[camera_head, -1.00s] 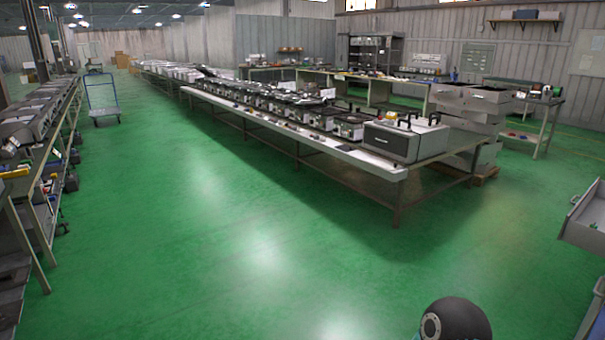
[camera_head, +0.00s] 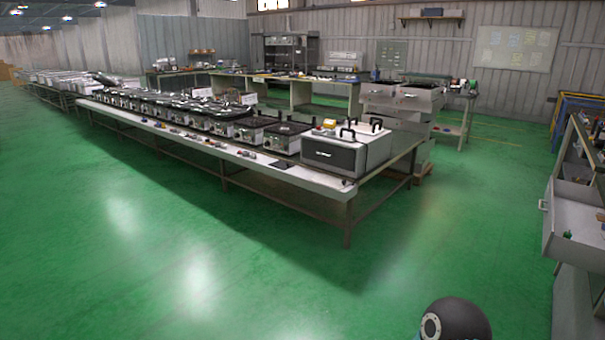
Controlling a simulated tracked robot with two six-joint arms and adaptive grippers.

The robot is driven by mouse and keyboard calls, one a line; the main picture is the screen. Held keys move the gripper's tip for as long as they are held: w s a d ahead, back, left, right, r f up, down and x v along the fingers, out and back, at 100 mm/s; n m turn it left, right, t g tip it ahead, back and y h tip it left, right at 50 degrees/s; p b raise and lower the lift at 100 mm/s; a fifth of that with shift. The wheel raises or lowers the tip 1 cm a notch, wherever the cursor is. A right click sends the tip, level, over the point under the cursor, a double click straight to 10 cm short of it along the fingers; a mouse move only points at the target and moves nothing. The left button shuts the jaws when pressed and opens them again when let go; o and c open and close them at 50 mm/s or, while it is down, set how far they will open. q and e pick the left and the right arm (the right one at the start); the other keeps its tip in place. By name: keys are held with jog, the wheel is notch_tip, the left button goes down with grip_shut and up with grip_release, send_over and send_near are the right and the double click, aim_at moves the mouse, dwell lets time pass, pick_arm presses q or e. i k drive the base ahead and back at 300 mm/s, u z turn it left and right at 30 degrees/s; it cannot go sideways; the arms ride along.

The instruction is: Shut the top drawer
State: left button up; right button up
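An open grey drawer (camera_head: 578,222) sticks out to the left from a workbench unit at the right edge of the view. It has a small handle on its left front face, and a few small items lie inside, one of them green. The rest of the unit is cut off by the frame, so I cannot tell whether other drawers are below. A dark rounded part of my own arm shows at the bottom, right of the middle. Neither gripper is in view.
A long table (camera_head: 290,180) with several heating units runs from the left back to the centre. A large grey box unit (camera_head: 335,153) stands on its near end. Stacked grey bins (camera_head: 402,98) stand behind it. Green floor (camera_head: 440,240) is clear between the table and the drawer.

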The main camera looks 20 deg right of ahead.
aim_at(580, 209)
jog(key=z, duration=0.45)
jog(key=i, duration=1.4)
jog(key=z, duration=1.3)
jog(key=i, duration=0.95)
jog(key=z, duration=0.45)
jog(key=k, duration=0.8)
jog(key=z, duration=0.3)
jog(key=i, duration=0.75)
jog(key=u, duration=0.2)
jog(key=k, duration=0.55)
jog(key=u, duration=0.05)
